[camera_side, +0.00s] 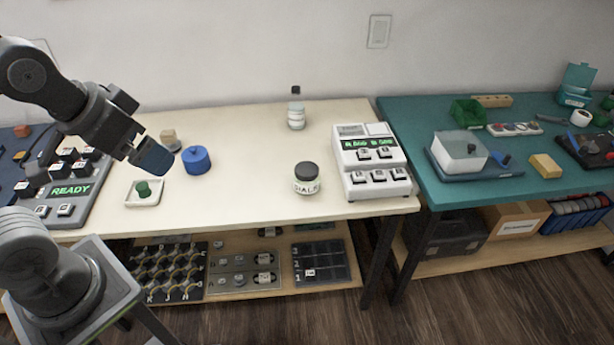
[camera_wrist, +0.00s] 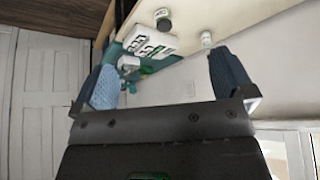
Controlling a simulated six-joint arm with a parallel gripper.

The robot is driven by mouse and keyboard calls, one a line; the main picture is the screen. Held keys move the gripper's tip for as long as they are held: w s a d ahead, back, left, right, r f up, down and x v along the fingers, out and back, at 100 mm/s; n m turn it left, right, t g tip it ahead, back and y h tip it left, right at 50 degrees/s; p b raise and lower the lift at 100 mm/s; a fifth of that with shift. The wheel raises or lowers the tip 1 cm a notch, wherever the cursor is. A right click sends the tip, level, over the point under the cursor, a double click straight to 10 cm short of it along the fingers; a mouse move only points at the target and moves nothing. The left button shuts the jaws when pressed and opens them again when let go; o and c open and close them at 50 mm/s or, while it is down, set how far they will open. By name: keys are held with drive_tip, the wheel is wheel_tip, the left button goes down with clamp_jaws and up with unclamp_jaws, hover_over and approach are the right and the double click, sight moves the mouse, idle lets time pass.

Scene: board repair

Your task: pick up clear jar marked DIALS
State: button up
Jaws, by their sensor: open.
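The clear jar marked DIALS (camera_side: 306,180) stands upright on the cream table, with a dark lid and a white label. It sits just left of the white keypad device. It also shows small near the top of the wrist view (camera_wrist: 163,20). My gripper (camera_side: 152,158) is raised over the left part of the table, well left of the jar and apart from it. In the wrist view its two blue fingers (camera_wrist: 167,80) are spread wide with nothing between them.
A white keypad device (camera_side: 371,162) stands right of the jar. A second jar (camera_side: 296,115) stands behind it. A blue round container (camera_side: 196,160), a wooden block (camera_side: 168,138) and a white tray with a green knob (camera_side: 143,192) lie near my gripper. The table between blue container and jar is clear.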

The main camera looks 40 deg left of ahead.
idle(0.3)
drive_tip(key=n+g, duration=0.6)
drive_tip(key=n, duration=1)
hover_over(308, 169)
wheel_tip(308, 169, down, 19)
wheel_tip(308, 169, down, 9)
drive_tip(key=shift+r, duration=0.15)
drive_tip(key=shift+s+f, duration=0.1)
drive_tip(key=shift+f, duration=2.65)
drive_tip(key=shift+r, duration=0.1)
drive_tip(key=c, duration=0.8)
